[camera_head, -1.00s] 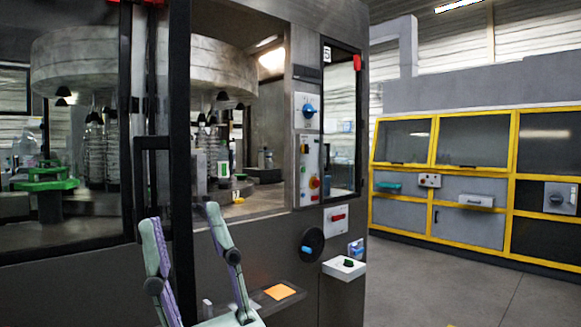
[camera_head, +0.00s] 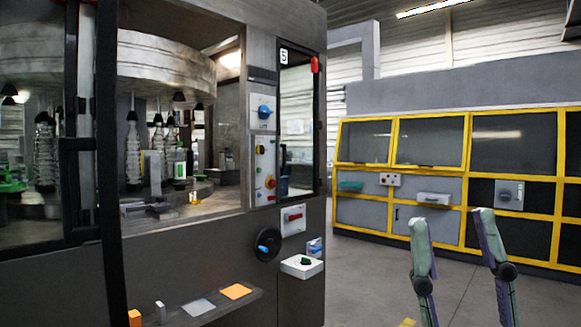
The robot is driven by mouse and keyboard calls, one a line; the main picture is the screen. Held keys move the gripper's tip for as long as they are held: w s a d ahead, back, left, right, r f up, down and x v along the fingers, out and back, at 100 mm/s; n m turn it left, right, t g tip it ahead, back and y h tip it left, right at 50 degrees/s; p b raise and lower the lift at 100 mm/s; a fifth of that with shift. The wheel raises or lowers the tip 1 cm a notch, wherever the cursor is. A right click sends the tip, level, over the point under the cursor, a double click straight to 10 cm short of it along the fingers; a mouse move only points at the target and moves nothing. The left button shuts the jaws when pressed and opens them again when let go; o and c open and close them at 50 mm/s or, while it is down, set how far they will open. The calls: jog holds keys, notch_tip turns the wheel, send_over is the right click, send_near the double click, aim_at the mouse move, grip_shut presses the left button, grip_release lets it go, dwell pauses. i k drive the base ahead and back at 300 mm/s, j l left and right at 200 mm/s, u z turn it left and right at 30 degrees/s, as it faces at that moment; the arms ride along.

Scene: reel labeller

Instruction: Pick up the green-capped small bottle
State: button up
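I cannot clearly make out a green-capped small bottle. A small dark green piece (camera_head: 305,261) sits on top of a white ledge (camera_head: 301,268) on the machine's front; I cannot tell whether it is a cap or a button. Inside the machine, a small bottle with a green and white label (camera_head: 180,170) stands on the deck, its cap colour unclear. My gripper (camera_head: 452,217) is at the lower right, fingers apart with nothing between them. It appears well to the right of the ledge and the machine, against the floor and the yellow-framed cabinets.
A low front shelf (camera_head: 215,306) holds an orange pad (camera_head: 236,291), a grey pad (camera_head: 198,308) and small blocks. A dark handwheel (camera_head: 267,244) and control panels project from the machine (camera_head: 200,250). Yellow-framed cabinets (camera_head: 430,170) stand behind. Grey floor (camera_head: 365,285) is open between.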

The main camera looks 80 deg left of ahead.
aim_at(180, 165)
jog(key=j+z, duration=0.35)
jog(key=i+j+z, duration=0.1)
jog(key=j+z, duration=0.7)
jog(key=j, duration=0.45)
jog(key=i+j+z, duration=0.1)
jog(key=j, duration=0.4)
jog(key=j+u, duration=0.45)
jog(key=i+j+u, duration=0.15)
jog(key=j+u, duration=0.5)
jog(key=u, duration=0.3)
jog(key=j+u, duration=0.2)
jog(key=u, duration=0.25)
jog(key=i+j+u, duration=0.1)
jog(key=u, duration=0.4)
jog(key=j+u, duration=0.2)
jog(key=u, duration=1.4)
jog(key=i+l, duration=0.05)
jog(key=l, duration=0.05)
